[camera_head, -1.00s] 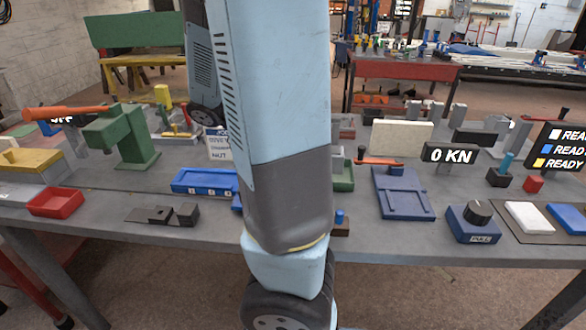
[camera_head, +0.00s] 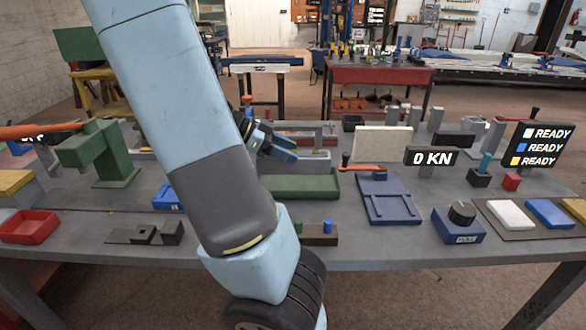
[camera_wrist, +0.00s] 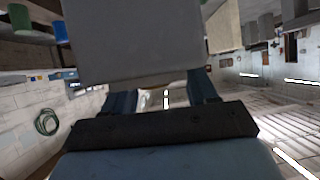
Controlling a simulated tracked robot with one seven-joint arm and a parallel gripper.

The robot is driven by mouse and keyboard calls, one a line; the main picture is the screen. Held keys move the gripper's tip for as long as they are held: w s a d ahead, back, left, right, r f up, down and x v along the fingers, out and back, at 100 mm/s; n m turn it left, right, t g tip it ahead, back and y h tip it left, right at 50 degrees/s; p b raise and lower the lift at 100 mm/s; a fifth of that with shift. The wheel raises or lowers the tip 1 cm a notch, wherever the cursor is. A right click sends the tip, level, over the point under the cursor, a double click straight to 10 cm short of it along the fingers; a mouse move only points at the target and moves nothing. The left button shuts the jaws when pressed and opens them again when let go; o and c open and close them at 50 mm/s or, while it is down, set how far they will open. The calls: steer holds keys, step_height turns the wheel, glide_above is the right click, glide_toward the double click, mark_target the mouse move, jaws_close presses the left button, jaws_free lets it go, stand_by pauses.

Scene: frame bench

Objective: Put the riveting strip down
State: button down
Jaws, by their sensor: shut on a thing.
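My gripper (camera_head: 282,150) shows in the head view just right of my forearm, over the middle of the bench. In the wrist view its two blue fingers (camera_wrist: 163,88) are closed on a wide, flat grey piece, which I take to be the riveting strip (camera_wrist: 150,40). In the head view a grey piece (camera_head: 308,160) shows beside the fingertips, just behind the green tray (camera_head: 300,187). I cannot tell whether it touches the bench there. My arm hides part of the gripper and the bench left of it.
A blue plate fixture (camera_head: 388,200) with a red-handled clamp (camera_head: 362,168) lies right of the tray. The 0 KN display (camera_head: 431,157) and a cream block (camera_head: 383,141) stand behind. A brown block with a blue peg (camera_head: 320,235) is in front. The green press (camera_head: 100,155) stands left.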

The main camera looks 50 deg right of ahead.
steer(key=shift+w+d+f, duration=0.3)
steer(key=shift+d+f, duration=0.5)
steer(key=shift+f, duration=0.2)
steer(key=shift+w+d+f, duration=0.3)
steer(key=shift+d+f, duration=0.45)
steer(key=shift+f, duration=0.3)
steer(key=shift+w+d+f, duration=0.3)
steer(key=shift+d+f, duration=0.5)
steer(key=shift+f, duration=0.2)
steer(key=shift+a+f, duration=0.1)
steer(key=shift+f, duration=1.35)
steer(key=shift+c, duration=1.6)
jaws_free()
